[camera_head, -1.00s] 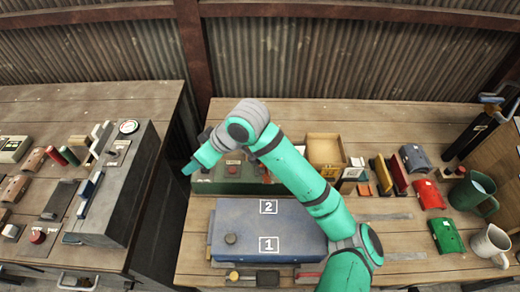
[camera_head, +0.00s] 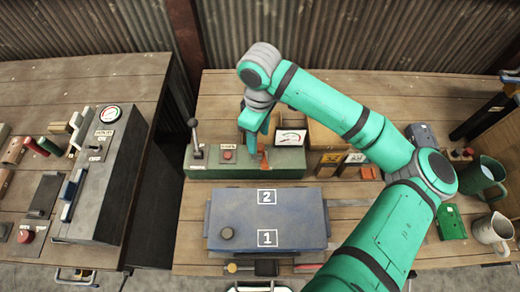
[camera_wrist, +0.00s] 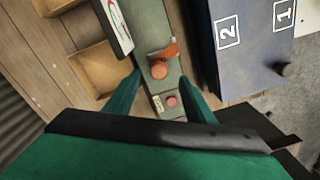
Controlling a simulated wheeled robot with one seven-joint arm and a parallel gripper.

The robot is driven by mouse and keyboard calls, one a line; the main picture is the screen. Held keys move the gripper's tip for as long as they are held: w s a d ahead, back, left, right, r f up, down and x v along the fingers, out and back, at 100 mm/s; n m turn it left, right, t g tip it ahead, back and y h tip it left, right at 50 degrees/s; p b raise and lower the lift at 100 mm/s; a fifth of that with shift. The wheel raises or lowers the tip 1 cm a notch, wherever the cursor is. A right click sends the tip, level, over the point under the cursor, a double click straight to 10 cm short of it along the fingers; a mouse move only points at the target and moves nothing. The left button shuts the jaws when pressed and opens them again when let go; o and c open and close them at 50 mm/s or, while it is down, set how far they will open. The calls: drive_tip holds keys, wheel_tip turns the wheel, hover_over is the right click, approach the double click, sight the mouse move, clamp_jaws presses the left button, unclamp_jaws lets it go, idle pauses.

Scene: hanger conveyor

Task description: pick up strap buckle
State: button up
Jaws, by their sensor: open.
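No piece is clearly a strap buckle. A small orange piece (camera_head: 264,160) stands at the green control box (camera_head: 275,172). In the wrist view the orange piece (camera_wrist: 163,51) has a round reddish-brown knob (camera_wrist: 158,70) beside it, ahead of my fingertips. My gripper (camera_head: 250,153) points down over the green box, just left of the orange piece. In the wrist view my gripper (camera_wrist: 161,78) has its two green fingers apart, with nothing held between them. A red button (camera_wrist: 171,101) shows between the fingers.
A lever (camera_head: 194,138) rises at the green box's left end, and a gauge (camera_head: 290,137) stands behind it. A blue-grey case (camera_head: 285,215) marked 1 and 2 lies in front. A cardboard box (camera_head: 325,135) is to the right. A green mug (camera_head: 483,176) stands farther right.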

sight(260, 146)
drive_tip(key=shift+w+f, duration=0.1)
drive_tip(key=shift+f, duration=0.45)
drive_tip(key=shift+s+d+f, duration=0.1)
drive_tip(key=shift+d+f, duration=0.05)
drive_tip(key=shift+f, duration=1.05)
drive_tip(key=shift+s+d+f, duration=0.1)
drive_tip(key=shift+d+f, duration=0.05)
drive_tip(key=shift+f, duration=1)
drive_tip(key=shift+c, duration=0.5)
drive_tip(key=shift+a, duration=0.15)
drive_tip(key=c, duration=1)
